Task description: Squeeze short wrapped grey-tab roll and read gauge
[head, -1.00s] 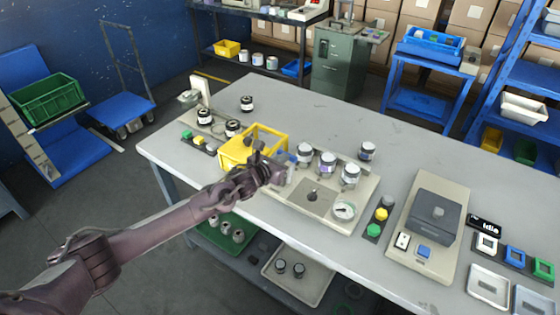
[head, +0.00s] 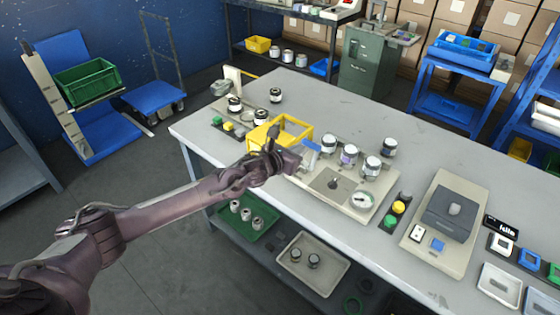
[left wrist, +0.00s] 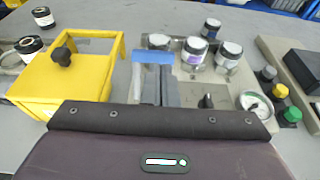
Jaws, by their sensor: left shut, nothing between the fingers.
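My left gripper (head: 304,156) is shut and empty, over the left end of a beige gauge fixture (head: 310,190). Its closed fingers also show in the left wrist view (left wrist: 165,88), beside a blue patch. Several short dark-and-white rolls stand along the fixture: one at left (head: 328,146), a purple-banded one (head: 348,155) and one at right (head: 371,167). Another roll (head: 389,147) stands behind it. I cannot tell which has the grey tab. The round gauge (head: 362,200) is at the fixture's front right; its reading is too small. My right gripper is not in view.
A yellow frame box (head: 292,128) stands close to the left gripper. More rolls (head: 234,105) stand at left. Coloured buttons (head: 398,207) and a beige machine (head: 450,222) stand right of the fixture. The table's back area (head: 350,112) is clear.

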